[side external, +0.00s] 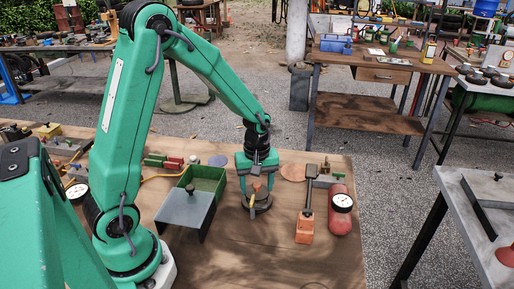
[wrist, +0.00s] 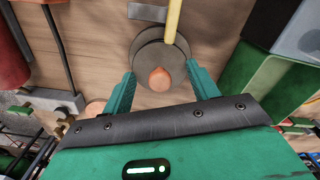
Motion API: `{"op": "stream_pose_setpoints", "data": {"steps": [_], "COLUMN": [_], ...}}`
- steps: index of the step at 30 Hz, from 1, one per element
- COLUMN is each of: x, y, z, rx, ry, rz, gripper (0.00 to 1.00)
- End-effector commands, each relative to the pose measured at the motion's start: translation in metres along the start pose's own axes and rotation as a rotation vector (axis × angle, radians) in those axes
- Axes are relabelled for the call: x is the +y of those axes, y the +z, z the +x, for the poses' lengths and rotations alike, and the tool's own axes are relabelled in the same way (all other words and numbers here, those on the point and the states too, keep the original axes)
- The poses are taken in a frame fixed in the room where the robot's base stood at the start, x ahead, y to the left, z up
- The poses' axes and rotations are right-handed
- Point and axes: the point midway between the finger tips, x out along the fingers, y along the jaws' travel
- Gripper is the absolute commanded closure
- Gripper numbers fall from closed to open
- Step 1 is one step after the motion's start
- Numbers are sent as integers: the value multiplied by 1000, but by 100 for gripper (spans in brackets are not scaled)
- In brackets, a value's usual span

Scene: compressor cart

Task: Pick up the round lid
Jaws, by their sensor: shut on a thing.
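The round lid (wrist: 148,54) is a grey disc with an orange-brown knob (wrist: 159,79) on top. In the wrist view it sits between the two fingers of my gripper (wrist: 163,88), with one finger at each side of its rim. My gripper is shut on it. In the side view my gripper (side external: 257,192) points down at the middle of the wooden table, and the dark rim of the lid (side external: 263,208) shows low beneath it. Whether the lid touches the table is hard to tell. A yellow stick (wrist: 173,18) runs up to the lid's edge.
A green open box (side external: 208,180) and a grey raised plate (side external: 184,208) stand left of my gripper. An orange-based tool (side external: 305,229) and a red cylinder with a gauge (side external: 340,220) stand to its right. A brown disc (side external: 292,172) lies behind. The table front (side external: 265,255) is clear.

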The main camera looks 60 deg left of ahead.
Motion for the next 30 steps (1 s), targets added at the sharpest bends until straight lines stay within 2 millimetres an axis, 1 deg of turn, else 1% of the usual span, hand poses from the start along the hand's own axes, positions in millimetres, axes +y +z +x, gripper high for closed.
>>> {"op": "stream_pose_setpoints", "data": {"steps": [5, 6, 7, 8, 9, 14, 19, 20, 30], "x": [0, 0, 0, 0, 0, 0, 1, 1, 1], "y": [0, 0, 0, 0, 0, 0, 0, 4, 65], "z": [0, -1, -2, -3, -5, -17, -41, -44, -79], "rx": [0, 0, 0, 0, 0, 1, 3, 1, 1], "ry": [-1, 0, 0, 0, 0, 2, 4, 2, 3], "rz": [0, 0, 0, 0, 0, 0, 0, 3, 6], "gripper": [63, 67, 68, 78, 100, 100, 100, 100, 100]}}
